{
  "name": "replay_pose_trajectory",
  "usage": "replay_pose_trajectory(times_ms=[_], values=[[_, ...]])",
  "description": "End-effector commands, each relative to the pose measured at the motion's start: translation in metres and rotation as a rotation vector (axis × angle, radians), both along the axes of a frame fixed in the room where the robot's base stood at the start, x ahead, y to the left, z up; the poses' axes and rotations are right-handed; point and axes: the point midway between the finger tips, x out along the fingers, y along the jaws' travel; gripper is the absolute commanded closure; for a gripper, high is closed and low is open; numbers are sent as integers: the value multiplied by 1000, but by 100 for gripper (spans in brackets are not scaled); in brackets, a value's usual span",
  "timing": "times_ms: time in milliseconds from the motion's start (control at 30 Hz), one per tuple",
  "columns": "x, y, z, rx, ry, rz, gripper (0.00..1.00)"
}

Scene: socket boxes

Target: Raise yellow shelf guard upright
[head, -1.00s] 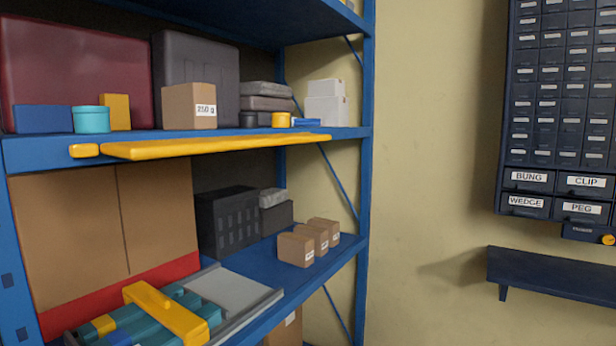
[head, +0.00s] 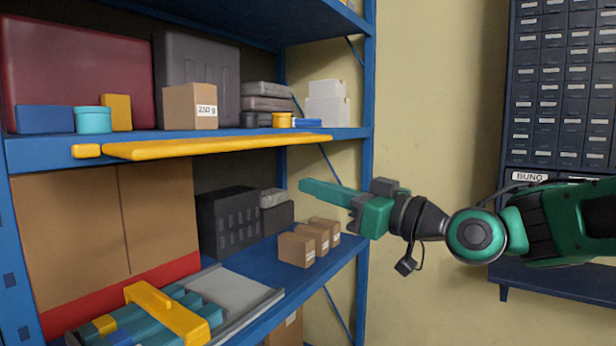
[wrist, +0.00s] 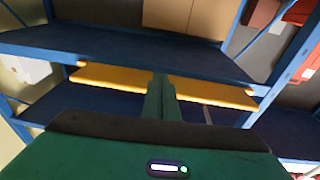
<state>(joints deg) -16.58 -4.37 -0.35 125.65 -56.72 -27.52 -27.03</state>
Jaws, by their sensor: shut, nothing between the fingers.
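The yellow shelf guard (head: 220,147) is a long flat bar along the front edge of the upper shelf. It lies folded out, roughly level, with a short yellow end piece (head: 87,151) at its left. In the wrist view the guard (wrist: 215,92) runs across the picture behind my fingers. My gripper (head: 303,186) is green, shut and empty. In the head view it points left, below the right end of the guard and in front of the lower shelf. Whether the fingers touch the guard cannot be told from the wrist view.
The upper shelf (head: 45,150) holds a cardboard box (head: 190,106), a teal tub (head: 89,120) and cases. The lower shelf (head: 330,268) holds small cartons (head: 297,250) and a toolbox with a yellow handle (head: 168,313). A drawer cabinet (head: 565,90) hangs on the right wall.

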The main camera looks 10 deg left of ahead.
Motion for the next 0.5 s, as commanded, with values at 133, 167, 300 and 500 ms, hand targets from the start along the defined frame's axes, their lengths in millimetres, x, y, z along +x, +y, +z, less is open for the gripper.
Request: replay_pose_trajectory(times_ms=[133, 167, 300, 500], values=[[-13, 17, 24, 88, -34, 46, 100], [-14, 18, 27, 97, -38, 49, 100], [-14, 22, 30, 108, -42, 54, 100], [-10, 31, 30, 105, -41, 53, 100]])
